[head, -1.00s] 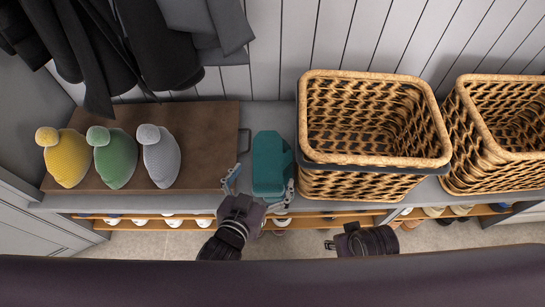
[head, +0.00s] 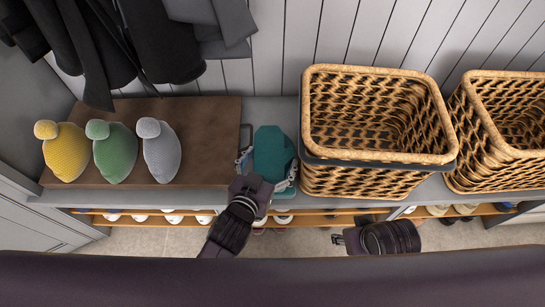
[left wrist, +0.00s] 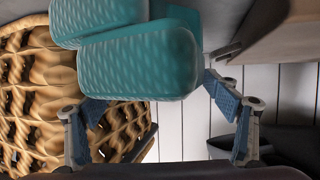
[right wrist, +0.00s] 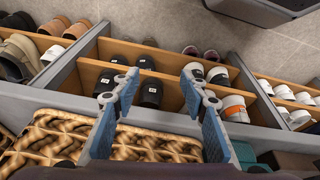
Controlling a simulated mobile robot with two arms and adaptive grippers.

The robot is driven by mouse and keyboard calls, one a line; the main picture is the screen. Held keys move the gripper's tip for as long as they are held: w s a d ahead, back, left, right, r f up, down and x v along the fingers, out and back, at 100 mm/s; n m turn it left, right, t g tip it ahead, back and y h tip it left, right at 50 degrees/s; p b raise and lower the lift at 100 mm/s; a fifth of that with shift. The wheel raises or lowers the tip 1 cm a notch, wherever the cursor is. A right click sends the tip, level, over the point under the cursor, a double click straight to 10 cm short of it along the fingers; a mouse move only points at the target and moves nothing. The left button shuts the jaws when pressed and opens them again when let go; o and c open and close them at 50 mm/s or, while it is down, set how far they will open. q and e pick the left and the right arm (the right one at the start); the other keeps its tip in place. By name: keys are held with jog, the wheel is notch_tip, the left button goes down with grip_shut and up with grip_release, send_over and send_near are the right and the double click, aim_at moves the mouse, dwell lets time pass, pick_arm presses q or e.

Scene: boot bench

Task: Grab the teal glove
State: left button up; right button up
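The teal glove (head: 272,153) lies on the grey bench top, between the brown board and the front wicker basket. In the left wrist view the glove (left wrist: 140,65) shows as rounded teal lobes just beyond my fingers. My left gripper (head: 267,170) is open at the glove, one finger on its left side and one near its lower right. The left wrist view also shows the fingers (left wrist: 155,104) spread apart; I cannot tell whether they touch it. My right gripper (right wrist: 158,80) is open and empty in front of the bench; the head view shows only part of it (head: 338,238).
The wicker basket (head: 378,163) stands close to the glove's right, with another basket (head: 475,150) beyond. Yellow (head: 66,155), green (head: 115,155) and grey (head: 160,155) knitted hats sit on the brown board (head: 210,140). Dark coats (head: 150,50) hang above. Shoes fill the shelf below.

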pick_arm(q)
jog(key=c, duration=0.5)
